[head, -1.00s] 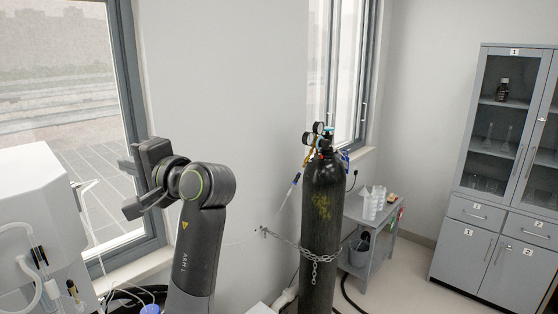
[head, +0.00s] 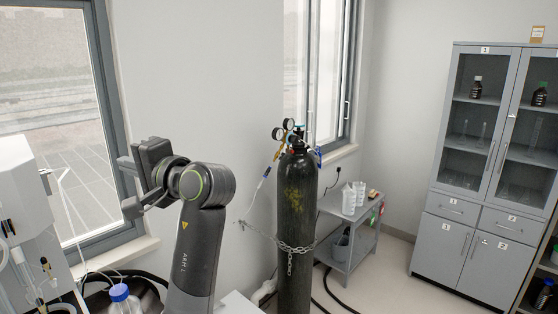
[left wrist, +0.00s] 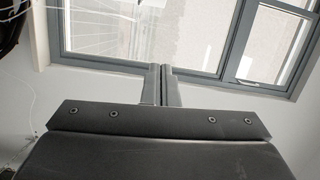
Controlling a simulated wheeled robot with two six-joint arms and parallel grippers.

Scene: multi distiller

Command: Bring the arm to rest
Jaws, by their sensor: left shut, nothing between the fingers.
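My left arm (head: 197,240) rises in the lower left of the head view, folded at its upper joint. My left gripper (head: 138,170) points toward the window side, raised and clear of other things. In the left wrist view its two fingers (left wrist: 161,75) lie side by side, shut and empty, with window and wall beyond them. My right arm and gripper are not in view.
A black gas cylinder (head: 296,215) is chained at the wall right of my arm. A grey side table (head: 352,250) stands behind it. A white apparatus (head: 20,195) and a blue-capped bottle (head: 119,294) are at left. A cabinet (head: 465,232) stands at right.

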